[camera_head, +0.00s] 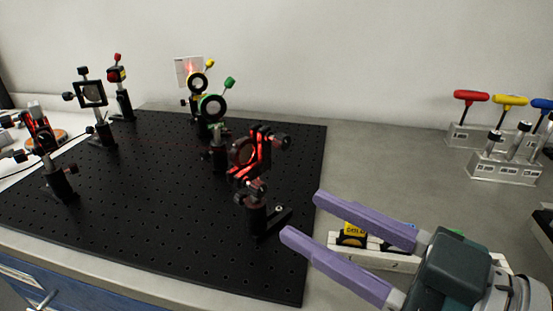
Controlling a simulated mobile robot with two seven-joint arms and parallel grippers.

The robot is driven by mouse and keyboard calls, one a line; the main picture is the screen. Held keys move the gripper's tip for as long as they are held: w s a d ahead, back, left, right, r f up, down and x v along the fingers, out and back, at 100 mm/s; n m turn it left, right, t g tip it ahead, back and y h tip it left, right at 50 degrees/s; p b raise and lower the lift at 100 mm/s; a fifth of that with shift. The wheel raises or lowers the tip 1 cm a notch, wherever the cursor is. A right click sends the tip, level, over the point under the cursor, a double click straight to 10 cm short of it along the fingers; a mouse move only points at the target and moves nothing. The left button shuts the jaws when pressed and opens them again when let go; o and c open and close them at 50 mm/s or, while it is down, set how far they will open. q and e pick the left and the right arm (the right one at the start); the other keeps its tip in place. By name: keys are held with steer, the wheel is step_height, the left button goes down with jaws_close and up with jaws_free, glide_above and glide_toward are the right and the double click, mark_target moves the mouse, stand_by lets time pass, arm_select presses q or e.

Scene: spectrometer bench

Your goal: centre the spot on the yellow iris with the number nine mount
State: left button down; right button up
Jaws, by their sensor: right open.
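The yellow iris (197,84) stands at the far edge of the breadboard, with a yellow-tipped lever. A white card (182,71) behind it shows a red glow just above the iris. A green iris (212,108) stands nearer to me. A black knobbed mount (263,149), lit red, stands on a post at the board's right side. Other mounts stand at the left, one at the front (42,141) and one with a square frame (91,94). I cannot read a number nine on any. My right gripper (302,215) is open and empty, right of the near mount's base.
The black breadboard (150,220) has a clear middle. A white holder (372,257) with a small box marked GOLD lies partly behind my right gripper. Grey bench (370,150) lies free between.

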steer(key=shift+v, duration=1.65)
